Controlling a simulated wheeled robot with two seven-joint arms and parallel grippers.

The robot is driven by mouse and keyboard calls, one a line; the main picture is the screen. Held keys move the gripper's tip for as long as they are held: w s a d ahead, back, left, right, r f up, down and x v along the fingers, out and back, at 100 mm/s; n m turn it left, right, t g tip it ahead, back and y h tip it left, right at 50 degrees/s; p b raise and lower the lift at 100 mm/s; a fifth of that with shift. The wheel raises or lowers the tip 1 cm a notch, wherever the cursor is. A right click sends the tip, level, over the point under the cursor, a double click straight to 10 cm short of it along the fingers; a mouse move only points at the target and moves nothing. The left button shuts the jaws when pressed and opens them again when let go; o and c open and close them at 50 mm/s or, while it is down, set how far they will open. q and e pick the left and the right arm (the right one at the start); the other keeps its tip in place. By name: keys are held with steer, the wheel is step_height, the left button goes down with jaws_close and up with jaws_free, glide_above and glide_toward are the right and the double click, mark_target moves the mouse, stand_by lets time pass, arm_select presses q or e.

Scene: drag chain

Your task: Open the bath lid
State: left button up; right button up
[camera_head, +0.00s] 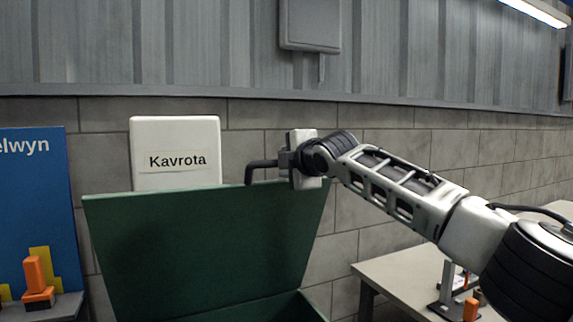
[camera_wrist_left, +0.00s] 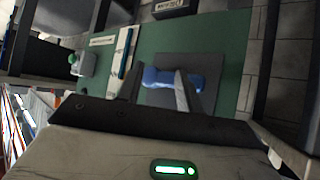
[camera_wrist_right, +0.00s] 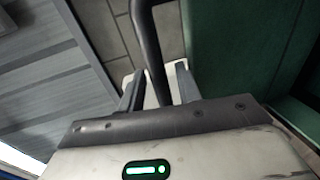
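The bath lid (camera_head: 200,245) is a large dark green panel, standing raised and tilted back in the head view. A green edge (camera_head: 290,308) of the bath shows below it; the inside is hidden. A black bent handle (camera_head: 262,165) sticks up at the lid's upper edge. My right gripper (camera_head: 285,163) is at this handle. In the right wrist view the black bar (camera_wrist_right: 150,45) runs between the fingers (camera_wrist_right: 160,80), which stand apart; firm contact is not clear. My left gripper (camera_wrist_left: 158,80) is open and empty in the left wrist view, outside the head view.
A white "Kavrota" box (camera_head: 175,152) stands behind the lid against the block wall. A blue panel (camera_head: 35,200) is at left. A pale table (camera_head: 410,275) is at right. Below my left gripper is a green surface (camera_wrist_left: 225,60) with a blue object (camera_wrist_left: 155,77).

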arm_select(q)
steer(key=shift+f, duration=0.15)
arm_select(e)
steer(key=shift+s+d+b, duration=0.15)
steer(key=shift+s+b, duration=0.1)
steer(key=shift+b, duration=0.15)
arm_select(q)
steer(key=f+b, duration=0.1)
steer(key=b, duration=0.2)
steer(key=d+f+b, duration=0.1)
steer(key=b, duration=0.2)
steer(key=shift+w+f+h, duration=0.2)
steer(key=shift+f+h, duration=0.1)
arm_select(e)
steer(key=v, duration=1.5)
steer(key=shift+s, duration=0.2)
steer(key=shift+r, duration=0.15)
